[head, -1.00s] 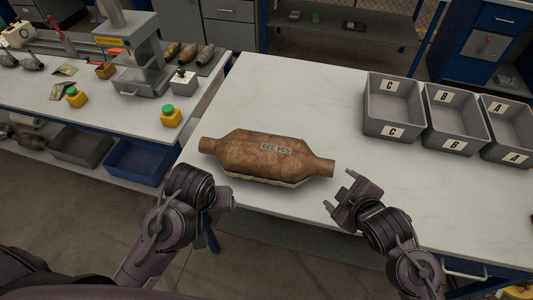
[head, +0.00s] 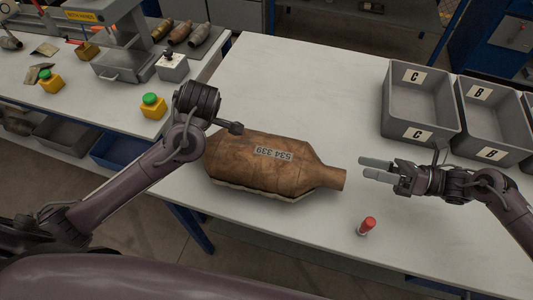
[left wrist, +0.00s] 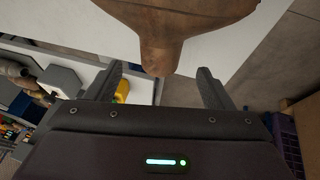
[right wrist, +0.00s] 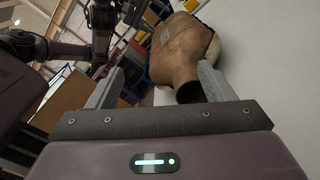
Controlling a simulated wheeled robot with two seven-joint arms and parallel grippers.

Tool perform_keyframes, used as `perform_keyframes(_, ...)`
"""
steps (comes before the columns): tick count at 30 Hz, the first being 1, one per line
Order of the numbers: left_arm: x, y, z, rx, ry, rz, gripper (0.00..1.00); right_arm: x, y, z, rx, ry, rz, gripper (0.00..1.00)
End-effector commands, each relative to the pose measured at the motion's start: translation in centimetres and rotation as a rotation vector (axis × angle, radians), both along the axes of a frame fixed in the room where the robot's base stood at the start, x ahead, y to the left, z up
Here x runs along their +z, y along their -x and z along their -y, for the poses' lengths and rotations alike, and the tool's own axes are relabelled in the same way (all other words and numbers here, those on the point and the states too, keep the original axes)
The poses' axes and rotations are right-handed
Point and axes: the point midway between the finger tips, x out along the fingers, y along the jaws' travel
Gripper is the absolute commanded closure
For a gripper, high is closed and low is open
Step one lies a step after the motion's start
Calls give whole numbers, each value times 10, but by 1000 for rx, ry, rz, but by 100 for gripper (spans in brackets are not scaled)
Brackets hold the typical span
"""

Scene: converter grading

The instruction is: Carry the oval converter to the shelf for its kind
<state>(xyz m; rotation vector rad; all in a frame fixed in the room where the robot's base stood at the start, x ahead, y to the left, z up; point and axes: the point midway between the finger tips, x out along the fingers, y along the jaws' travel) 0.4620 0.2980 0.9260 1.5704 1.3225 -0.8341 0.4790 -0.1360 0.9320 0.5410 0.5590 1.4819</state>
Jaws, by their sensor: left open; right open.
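The oval converter (head: 262,170), a brown rusty body with a numbered label and a pipe neck at its ends, lies on the white table. My left gripper (head: 232,128) is at its left end, mostly hidden behind my wrist in the head view. In the left wrist view the open left fingers (left wrist: 158,82) stand either side of the tip of one neck (left wrist: 160,50). My right gripper (head: 372,170) is open, just right of the other neck. In the right wrist view that neck (right wrist: 188,90) lies close to the right-hand finger. No clearly marked converter shelf shows.
Grey bins marked C (head: 425,105) and B (head: 490,120) stand at the right; another is cut off. A red-capped cylinder (head: 367,226) stands near the front edge. A left bench holds a press (head: 122,50), green-topped yellow buttons (head: 153,105) and small converters. The table's back is clear.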

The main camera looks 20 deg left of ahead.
Motion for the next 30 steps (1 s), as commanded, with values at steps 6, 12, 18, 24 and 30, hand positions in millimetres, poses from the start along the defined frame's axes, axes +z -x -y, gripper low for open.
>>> perform_keyframes(6,-1,-1,-3,32,0,10,25,2,0,9,10,-17,26,25)
perform_keyframes(12,-1,-1,-3,31,0,9,25,2,0,8,9,-17,25,25)
perform_keyframes(18,-8,-3,-5,30,0,8,25,-14,0,8,9,-17,21,25)
perform_keyframes(24,-25,-6,-12,30,0,7,25,-51,-1,7,9,-17,21,25)
perform_keyframes(30,-43,-10,-20,30,1,7,25,-79,1,-5,12,-23,24,25)
